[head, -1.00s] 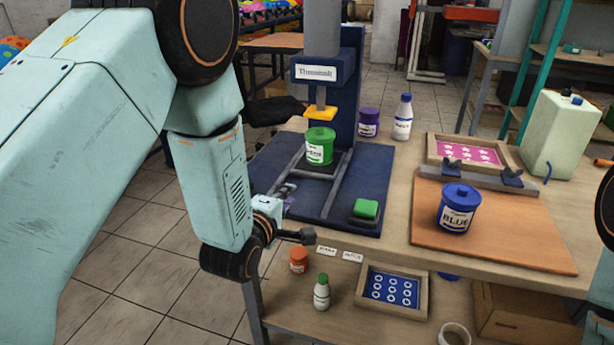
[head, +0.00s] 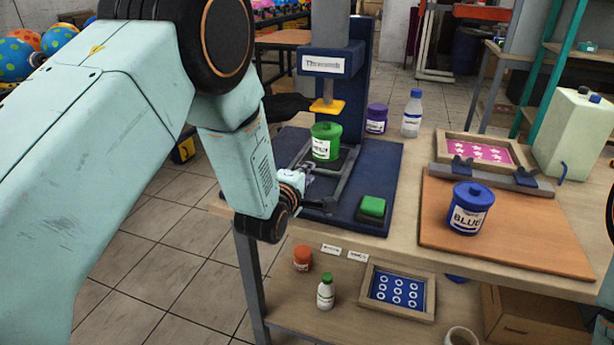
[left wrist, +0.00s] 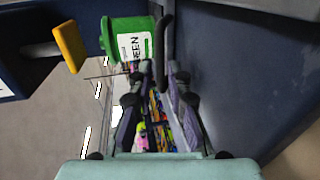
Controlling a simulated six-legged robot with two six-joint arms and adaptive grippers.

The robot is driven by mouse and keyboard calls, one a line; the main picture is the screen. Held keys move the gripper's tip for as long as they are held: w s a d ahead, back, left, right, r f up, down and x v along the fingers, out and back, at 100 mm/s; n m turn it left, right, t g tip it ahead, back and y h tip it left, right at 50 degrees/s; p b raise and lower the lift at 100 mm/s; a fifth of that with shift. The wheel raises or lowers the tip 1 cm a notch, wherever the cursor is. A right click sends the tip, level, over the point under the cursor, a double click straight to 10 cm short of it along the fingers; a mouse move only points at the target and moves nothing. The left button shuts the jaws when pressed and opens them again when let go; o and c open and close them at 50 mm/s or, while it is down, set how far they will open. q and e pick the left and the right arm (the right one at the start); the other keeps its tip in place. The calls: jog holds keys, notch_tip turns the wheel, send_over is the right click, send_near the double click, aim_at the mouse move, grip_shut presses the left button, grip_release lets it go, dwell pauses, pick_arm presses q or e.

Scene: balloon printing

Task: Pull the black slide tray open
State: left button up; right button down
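The black slide tray (head: 346,158) lies on rails on the blue press base, under the green can (head: 325,142). The can stands upright and also shows in the left wrist view (left wrist: 128,40). My left gripper (head: 312,182) is low at the near left end of the rails. In the left wrist view its two fingers (left wrist: 160,72) are apart, on either side of a black curved handle (left wrist: 161,35). The handle reaches between the fingertips; I see no clear contact. My right gripper is out of view.
The press with its yellow head (head: 327,106) stands over the can. A blue can (head: 466,208) stands on the orange board. A purple jar (head: 376,119) and a white bottle (head: 412,113) stand behind.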

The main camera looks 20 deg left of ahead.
pick_arm(q)
jog(key=shift+w+f, duration=0.1)
jog(key=shift+w, duration=0.2)
grip_shut()
dwell(0.5)
